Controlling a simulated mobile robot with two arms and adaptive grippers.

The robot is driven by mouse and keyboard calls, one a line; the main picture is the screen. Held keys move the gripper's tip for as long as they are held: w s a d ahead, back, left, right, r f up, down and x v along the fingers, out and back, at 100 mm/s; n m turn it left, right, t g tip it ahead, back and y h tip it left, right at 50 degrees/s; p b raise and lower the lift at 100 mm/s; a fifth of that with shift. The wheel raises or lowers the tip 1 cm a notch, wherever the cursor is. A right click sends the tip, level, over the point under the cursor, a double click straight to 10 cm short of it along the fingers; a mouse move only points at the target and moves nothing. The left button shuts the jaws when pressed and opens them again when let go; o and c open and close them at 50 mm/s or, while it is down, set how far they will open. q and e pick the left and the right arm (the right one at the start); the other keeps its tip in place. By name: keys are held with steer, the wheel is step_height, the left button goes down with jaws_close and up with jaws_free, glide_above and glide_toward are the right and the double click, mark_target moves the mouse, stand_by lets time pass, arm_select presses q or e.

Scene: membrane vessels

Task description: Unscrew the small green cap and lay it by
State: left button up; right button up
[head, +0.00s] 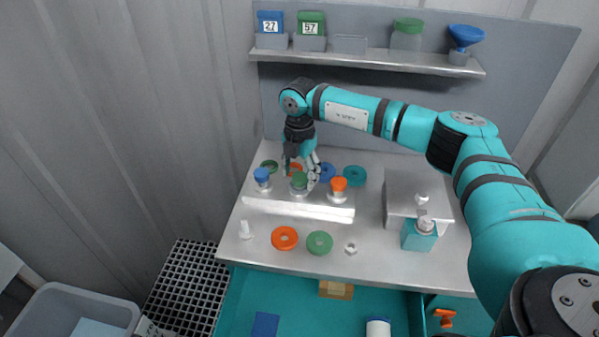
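The small green cap (299,180) sits on the middle one of three small vessels on a white raised stand (290,207). A vessel with a blue cap (262,175) stands to its left and one with an orange cap (338,184) to its right. My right gripper (301,172) points down at the green cap from above and behind, with its fingers close around or beside it. Whether the fingers touch the cap is too small to tell. My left gripper is not in view.
Orange (284,238) and green (320,243) rings and a small nut (351,248) lie on the bench front. More rings lie behind the stand. A shelf (365,60) holds containers above. An open drawer (290,300) is below.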

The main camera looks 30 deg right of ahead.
jaws_close()
steer(key=n+b, duration=0.1)
steer(key=n, duration=0.3)
steer(key=shift+f, duration=0.1)
steer(key=n+b, duration=0.1)
steer(key=n, duration=0.4)
steer(key=n+b, duration=0.1)
steer(key=n, duration=0.5)
steer(key=shift+n, duration=0.4)
steer(key=shift+r, duration=0.35)
